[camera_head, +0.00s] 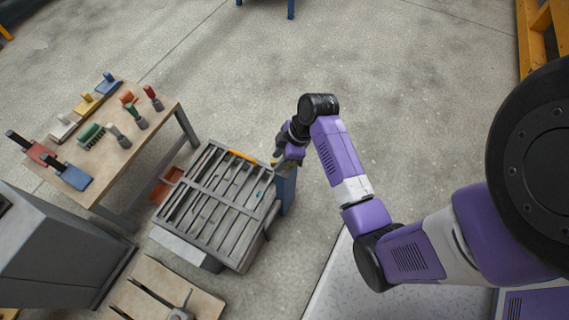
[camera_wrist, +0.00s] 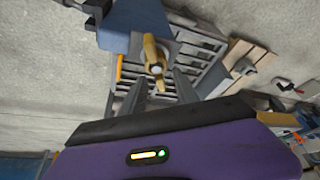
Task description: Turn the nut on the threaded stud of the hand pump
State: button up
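The hand pump shows in the wrist view as a blue body (camera_wrist: 138,22) at the upper middle. In the head view its blue side (camera_head: 286,192) stands at the right edge of the grey mould. A long brass-yellow nut (camera_wrist: 150,46) shows on the pump's face in the wrist view, with the pale round end of the threaded stud (camera_wrist: 156,69) at its middle. My gripper (camera_wrist: 160,80) is open, its two grey fingers on either side of the nut's lower end. I cannot tell whether either finger touches it. In the head view my gripper (camera_head: 281,158) is above the pump, which it partly hides.
The grey barred panel mould (camera_head: 228,262) lies left of the pump. A wooden table (camera_head: 150,150) with several coloured hand tools stands at the left. An orange-red bin (camera_head: 165,185) is between them. A grey cabinet (camera_head: 55,250) stands lower left. The floor behind the mould is clear.

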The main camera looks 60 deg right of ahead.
jog(key=shift+c, duration=0.3)
grip_shut()
jog(key=shift+a+r+n+g+y+p, duration=0.15)
jog(key=shift+n+g+y+p, duration=0.2)
jog(key=shift+n, duration=0.65)
jog(key=shift+s+n, duration=0.15)
jog(key=shift+n, duration=0.65)
jog(key=shift+s+a+n+g+y+p, duration=0.15)
jog(key=shift+n+g+y+p, duration=0.15)
jog(key=shift+n, duration=0.55)
jog(key=shift+s+n+g+y+p, duration=0.1)
jog(key=shift+n+g+y+p, duration=0.2)
jog(key=shift+n, duration=0.55)
